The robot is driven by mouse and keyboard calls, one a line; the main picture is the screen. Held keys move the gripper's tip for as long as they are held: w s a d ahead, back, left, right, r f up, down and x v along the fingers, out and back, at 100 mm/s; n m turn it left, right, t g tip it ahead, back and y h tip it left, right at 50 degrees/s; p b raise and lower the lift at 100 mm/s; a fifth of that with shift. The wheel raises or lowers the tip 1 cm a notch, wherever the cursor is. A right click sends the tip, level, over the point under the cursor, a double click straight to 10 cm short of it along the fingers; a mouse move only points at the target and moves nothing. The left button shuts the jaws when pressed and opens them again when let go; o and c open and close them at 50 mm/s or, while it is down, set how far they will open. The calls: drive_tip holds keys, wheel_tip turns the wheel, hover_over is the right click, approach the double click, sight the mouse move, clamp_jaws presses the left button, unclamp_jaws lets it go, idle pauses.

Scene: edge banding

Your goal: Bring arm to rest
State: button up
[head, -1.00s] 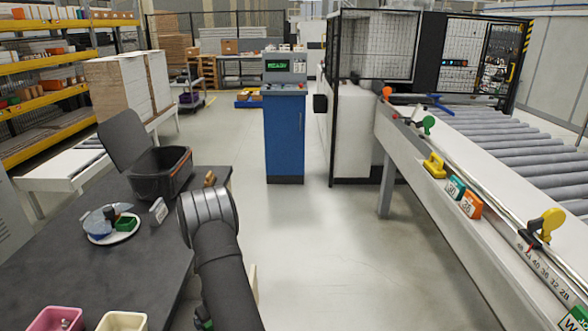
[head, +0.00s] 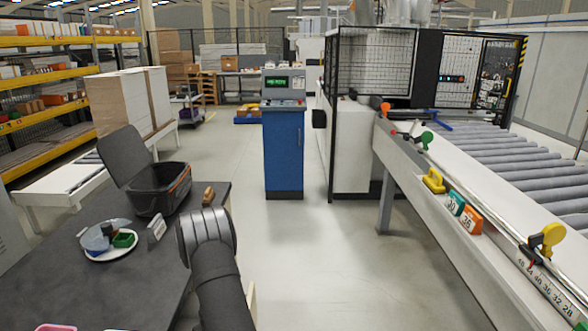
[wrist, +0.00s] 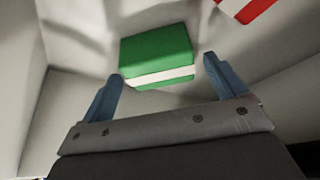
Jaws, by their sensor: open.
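My gripper (wrist: 162,72) shows in the wrist view with its two blue fingers spread apart and nothing held. A green block with a white stripe (wrist: 157,56) lies beyond and between the fingertips. It rests on a pale surface with pale walls around it, like the inside of a bin. Part of a red and white piece (wrist: 247,8) shows at the upper right. In the head view my dark arm reaches up from the bottom, right of the table's edge. The gripper itself is hidden there.
The dark table (head: 90,285) carries an open black case (head: 158,188), a plate of small coloured pieces (head: 110,242) and a small brush (head: 208,194). A pink bin (head: 52,327) barely shows at the bottom. A blue control cabinet (head: 284,150) stands ahead; a roller conveyor (head: 480,165) runs at right.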

drive_tip(key=v, duration=1)
drive_tip(key=x, duration=1.2)
wheel_tip(320, 180, up, 38)
drive_tip(key=a+n, duration=0.1)
drive_tip(key=a, duration=0.5)
drive_tip(key=shift+w+r, duration=0.2)
drive_tip(key=shift+r, duration=0.05)
drive_tip(key=shift+a, duration=0.1)
drive_tip(key=shift+o, duration=1.1)
